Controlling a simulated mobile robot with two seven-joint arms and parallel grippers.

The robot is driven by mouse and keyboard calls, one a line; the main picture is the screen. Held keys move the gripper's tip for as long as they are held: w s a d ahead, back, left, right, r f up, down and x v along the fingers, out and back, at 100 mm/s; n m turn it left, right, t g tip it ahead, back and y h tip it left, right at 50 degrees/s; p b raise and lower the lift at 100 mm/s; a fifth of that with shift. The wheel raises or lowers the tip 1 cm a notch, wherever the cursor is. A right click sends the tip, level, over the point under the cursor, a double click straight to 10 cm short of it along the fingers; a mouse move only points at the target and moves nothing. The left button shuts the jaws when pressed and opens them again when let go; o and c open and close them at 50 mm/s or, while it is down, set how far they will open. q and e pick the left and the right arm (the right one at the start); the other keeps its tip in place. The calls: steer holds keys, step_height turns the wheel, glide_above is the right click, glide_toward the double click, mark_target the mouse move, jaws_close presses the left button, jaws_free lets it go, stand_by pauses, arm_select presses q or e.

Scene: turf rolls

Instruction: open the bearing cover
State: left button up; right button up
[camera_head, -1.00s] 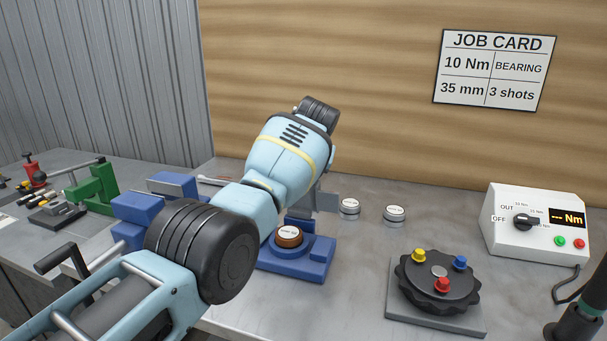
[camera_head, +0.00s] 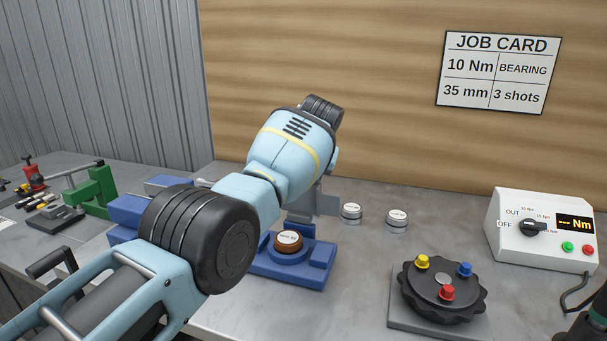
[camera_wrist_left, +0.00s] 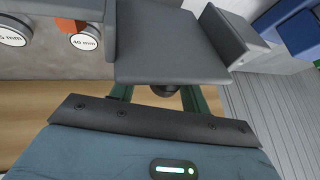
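A grey flat panel (camera_wrist_left: 165,45), which looks like the bearing cover, fills the upper middle of the left wrist view. A grey plate (camera_head: 327,204) also shows beyond my left arm in the head view; I cannot tell for certain that it is the same part. My left gripper (camera_wrist_left: 160,98) has its two dark green fingers apart at the panel's edge, with a dark round knob (camera_wrist_left: 165,91) between or just beyond them. A gap shows beside the knob. In the head view the left gripper is hidden behind its arm.
A blue fixture (camera_head: 318,268) holds a brown round piece (camera_head: 288,243) with a white label. Two labelled discs (camera_head: 351,212) (camera_head: 397,218) stand to its right. A black dial with coloured knobs (camera_head: 440,290) and a white torque box (camera_head: 545,228) are further right. A wooden wall stands behind.

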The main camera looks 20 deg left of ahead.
arm_select(q)
steer(key=shift+a, duration=0.1)
steer(key=shift+s+r+p, duration=0.15)
steer(key=shift+r+p, duration=0.2)
steer(key=p+v, duration=0.3)
steer(key=v, duration=0.3)
steer(key=shift+s+d+r, duration=0.25)
steer(key=shift+d+r, duration=0.05)
steer(key=shift+r, duration=0.1)
arm_select(e)
steer(key=shift+w+d+r, duration=0.1)
steer(key=shift+w+r, duration=0.15)
steer(key=shift+r, duration=0.45)
steer(key=shift+w+d+r, duration=0.1)
steer(key=shift+w+r, duration=0.2)
steer(key=shift+r, duration=0.4)
steer(key=shift+w+r, duration=0.25)
steer(key=shift+r, duration=0.45)
steer(key=shift+w+t, duration=0.1)
steer(key=shift+t, duration=0.2)
